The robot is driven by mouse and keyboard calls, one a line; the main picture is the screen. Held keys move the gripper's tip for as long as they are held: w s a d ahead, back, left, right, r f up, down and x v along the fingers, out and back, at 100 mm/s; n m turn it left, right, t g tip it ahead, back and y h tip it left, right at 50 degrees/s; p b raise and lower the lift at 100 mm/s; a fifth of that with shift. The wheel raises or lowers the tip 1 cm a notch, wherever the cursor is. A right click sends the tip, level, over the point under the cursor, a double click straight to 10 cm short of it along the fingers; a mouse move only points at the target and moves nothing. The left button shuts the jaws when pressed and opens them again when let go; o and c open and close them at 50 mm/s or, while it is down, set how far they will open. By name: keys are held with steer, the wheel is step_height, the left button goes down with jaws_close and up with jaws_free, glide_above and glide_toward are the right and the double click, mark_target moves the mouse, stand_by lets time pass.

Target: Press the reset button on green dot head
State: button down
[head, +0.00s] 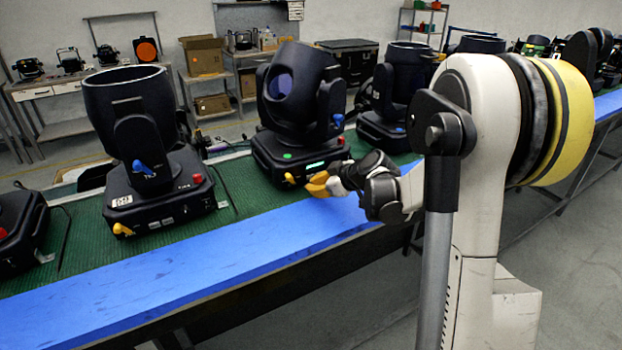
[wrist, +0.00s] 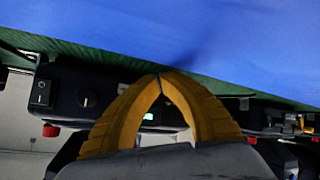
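The head with the green dot (head: 287,156) is a black moving light (head: 298,100) on the green belt. Its base front has a lit display (head: 315,166) and a yellow part (head: 290,178) at the left. A red button (head: 341,140) sits at its upper right corner. My gripper (head: 310,187) has yellow fingers and is low in front of the base, near the display. In the wrist view, my gripper (wrist: 160,76) is shut and empty, with its tips together. There a green display glow (wrist: 148,117) shows behind the fingers, and a red button (wrist: 51,131) shows at left. I cannot tell whether the tips touch the base.
Another black moving light (head: 135,130) stands to the left, with a red button (head: 197,178) and a white label. More lights (head: 400,90) stand to the right. A blue strip (head: 200,265) runs along the front edge. The wrist view shows a rocker switch (wrist: 42,93) and a dark knob (wrist: 87,97).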

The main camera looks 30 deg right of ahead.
mark_target(324, 203)
steer(key=shift+w, duration=0.4)
stand_by(0.5)
steer(key=shift+s, duration=0.85)
steer(key=shift+s+d, duration=0.1)
steer(key=shift+s, duration=2.4)
